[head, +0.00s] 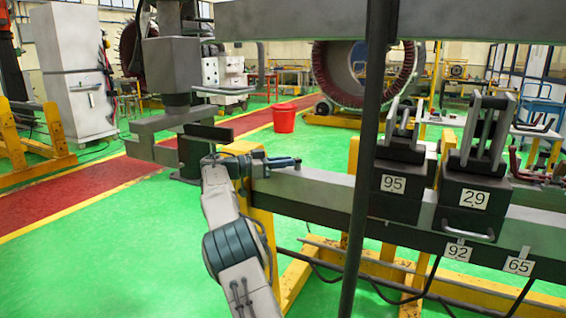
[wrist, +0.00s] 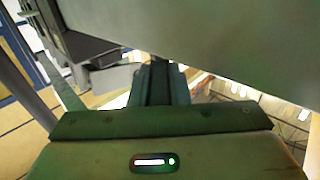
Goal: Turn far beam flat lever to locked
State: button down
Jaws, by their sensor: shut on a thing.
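My arm reaches up from the bottom of the head view, and its far end is beside the end of the near grey beam (head: 310,190). A pale flat plate (wrist: 112,79), which looks like the flat lever, runs from a dark block at the left up to the fingers. The fingers hide the grasped part. A dark flat plate (head: 208,133) shows just above my arm's end in the head view; I cannot tell its setting.
Dark clamps numbered 95 (head: 397,190) and 29 (head: 470,195) stand on the near beam. A dark vertical post (head: 366,150) crosses the head view. A red bucket (head: 284,118) stands behind on open green floor. Yellow supports (head: 262,225) hold the near beam.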

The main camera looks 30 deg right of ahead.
jog(key=c, duration=1.4)
grip_release()
jog(key=shift+o, duration=0.2)
jog(key=shift+r, duration=0.15)
jog(key=shift+r, duration=0.3)
jog(key=r, duration=0.3)
jog(key=shift+s+d+r+p, duration=0.15)
jog(key=shift+s+r+p, duration=0.1)
jog(key=shift+p, duration=0.1)
jog(key=s+d+r+b, duration=0.2)
jog(key=s+d+r, duration=0.4)
jog(key=s+d, duration=0.1)
jog(key=shift+s+d+r+b, duration=0.25)
jog(key=shift+s+r+b, duration=0.05)
jog(key=shift+s, duration=0.45)
